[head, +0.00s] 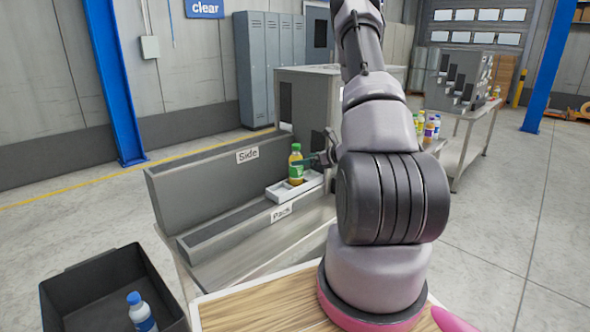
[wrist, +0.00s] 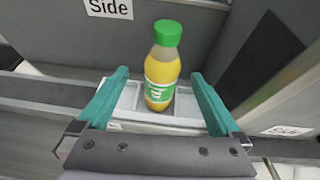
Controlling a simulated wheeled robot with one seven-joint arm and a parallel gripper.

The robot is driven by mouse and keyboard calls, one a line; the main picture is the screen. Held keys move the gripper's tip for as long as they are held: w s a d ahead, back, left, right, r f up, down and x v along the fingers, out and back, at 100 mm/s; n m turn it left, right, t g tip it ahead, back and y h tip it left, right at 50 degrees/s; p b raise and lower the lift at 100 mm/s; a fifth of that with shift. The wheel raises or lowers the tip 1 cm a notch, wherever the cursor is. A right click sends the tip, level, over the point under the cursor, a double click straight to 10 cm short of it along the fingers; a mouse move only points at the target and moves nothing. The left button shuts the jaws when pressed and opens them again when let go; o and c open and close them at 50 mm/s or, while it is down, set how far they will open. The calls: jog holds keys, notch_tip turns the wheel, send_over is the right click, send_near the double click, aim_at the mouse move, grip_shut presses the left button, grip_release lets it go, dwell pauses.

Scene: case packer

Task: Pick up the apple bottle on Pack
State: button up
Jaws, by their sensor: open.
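The apple bottle (head: 296,165), with yellow juice, a green cap and a green label, stands upright in a small white tray (head: 311,181) at the right end of the section labelled Pack (head: 281,213). In the wrist view the bottle (wrist: 161,72) stands between my two teal fingers, with a gap on each side. My gripper (wrist: 158,95) is open, its fingers apart around the bottle and not visibly touching it. In the head view my arm hides most of my gripper; only a dark finger part shows beside the bottle.
The grey wall labelled Side (head: 247,155) rises behind the tray. A black crate (head: 85,282) with a blue-capped water bottle (head: 141,311) stands at the lower left. Several bottles stand on another table (head: 466,140) to the right. A grey cabinet block (head: 300,100) rises behind.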

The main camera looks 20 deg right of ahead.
aim_at(296, 172)
jog(key=x, duration=0.6)
jog(key=shift+d+f, duration=0.25)
jog(key=shift+s, duration=0.1)
grip_shut()
